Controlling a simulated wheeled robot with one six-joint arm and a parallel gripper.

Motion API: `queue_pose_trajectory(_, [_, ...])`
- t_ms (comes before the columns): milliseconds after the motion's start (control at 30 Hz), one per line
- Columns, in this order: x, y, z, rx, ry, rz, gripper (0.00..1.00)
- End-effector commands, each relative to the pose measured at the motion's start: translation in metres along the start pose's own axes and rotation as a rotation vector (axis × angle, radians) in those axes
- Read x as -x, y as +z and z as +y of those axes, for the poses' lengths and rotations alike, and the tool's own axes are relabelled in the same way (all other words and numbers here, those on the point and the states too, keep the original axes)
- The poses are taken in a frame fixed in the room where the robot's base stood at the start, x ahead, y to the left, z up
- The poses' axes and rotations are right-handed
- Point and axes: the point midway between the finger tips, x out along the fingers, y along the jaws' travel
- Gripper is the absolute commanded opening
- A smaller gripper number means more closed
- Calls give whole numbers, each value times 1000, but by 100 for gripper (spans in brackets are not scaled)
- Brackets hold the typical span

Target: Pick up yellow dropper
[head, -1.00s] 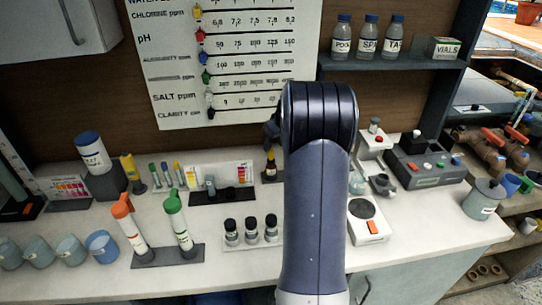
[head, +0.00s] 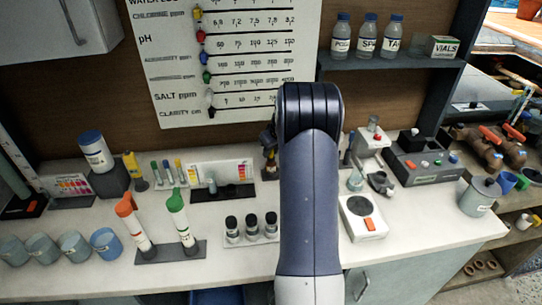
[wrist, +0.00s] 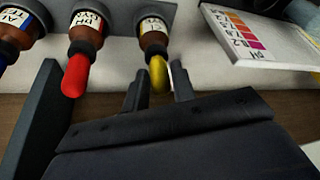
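The yellow dropper (wrist: 158,75) shows in the wrist view as a yellow rubber bulb on a brown bottle with a white label, standing in a grey rack (wrist: 110,15). My gripper (wrist: 160,68) has its two dark fingers apart, one on each side of the yellow bulb. I see a small gap at the right finger; contact at the left finger is unclear. In the head view the dropper is mostly hidden by my arm, and my gripper (head: 267,138) shows only in part.
In the wrist view a red-bulbed dropper (wrist: 76,75) and a blue-bulbed one (wrist: 10,50) stand to the left in the same rack. A colour chart (wrist: 255,35) is at the right. In the head view, small dark-capped bottles (head: 251,228) stand in front on the counter.

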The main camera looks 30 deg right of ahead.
Motion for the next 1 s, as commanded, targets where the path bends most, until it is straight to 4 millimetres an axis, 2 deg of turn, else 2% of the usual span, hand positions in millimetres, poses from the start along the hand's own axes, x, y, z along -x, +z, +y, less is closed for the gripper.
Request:
queue_pose_trajectory(133, [0, 0, 0, 0, 0, 0, 13])
queue_pose_trajectory(400, [0, 0, 0, 0, 0, 0, 13])
queue_pose_trajectory(533, [7, -4, 0, 0, 1, 3, 13])
queue_pose_trajectory(1000, [83, -35, -2, 2, -1, 3, 13])
